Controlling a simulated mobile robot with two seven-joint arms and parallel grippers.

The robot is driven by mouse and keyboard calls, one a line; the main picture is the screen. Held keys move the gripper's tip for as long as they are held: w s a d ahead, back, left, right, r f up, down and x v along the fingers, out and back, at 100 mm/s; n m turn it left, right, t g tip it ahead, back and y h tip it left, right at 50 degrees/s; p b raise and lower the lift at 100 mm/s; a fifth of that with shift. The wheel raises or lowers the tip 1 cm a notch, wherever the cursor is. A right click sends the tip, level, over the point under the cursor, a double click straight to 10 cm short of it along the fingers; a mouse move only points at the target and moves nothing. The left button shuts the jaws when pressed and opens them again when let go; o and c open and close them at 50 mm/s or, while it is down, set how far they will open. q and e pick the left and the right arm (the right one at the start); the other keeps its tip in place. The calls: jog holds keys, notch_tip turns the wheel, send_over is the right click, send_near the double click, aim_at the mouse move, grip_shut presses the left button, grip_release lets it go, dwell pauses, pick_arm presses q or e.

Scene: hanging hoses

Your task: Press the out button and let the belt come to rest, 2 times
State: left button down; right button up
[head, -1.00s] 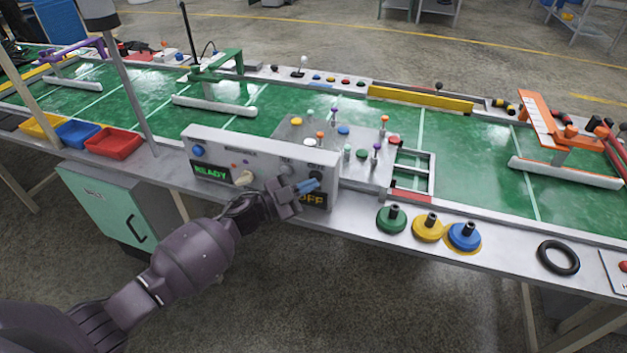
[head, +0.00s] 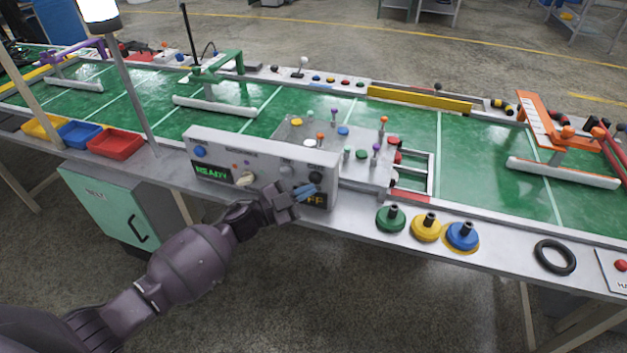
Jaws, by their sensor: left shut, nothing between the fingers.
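The grey control box (head: 262,142) stands at the near edge of the belt (head: 480,160). A dark round button (head: 316,178) is at the right of its face; its label is too small to read, so I cannot confirm it is the out button. The left display (head: 211,172) reads READY. My right gripper is out of view.
A lamp (head: 98,10) on a post glows white. Green, yellow and blue discs (head: 426,229) and a black ring (head: 555,257) lie on the near ledge. Red, blue and yellow bins (head: 115,144) are at the left. A peg board (head: 365,150) stands behind the box.

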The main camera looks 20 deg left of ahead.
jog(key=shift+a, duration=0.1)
pick_arm(q)
jog(key=s+p, duration=0.2)
jog(key=s, duration=0.3)
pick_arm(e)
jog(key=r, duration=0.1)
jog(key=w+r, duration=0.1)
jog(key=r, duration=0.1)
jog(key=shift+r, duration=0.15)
pick_arm(q)
jog(key=shift+a, duration=0.1)
dwell(2.0)
dwell(0.8)
dwell(0.6)
jog(key=shift+f, duration=0.1)
dwell(0.4)
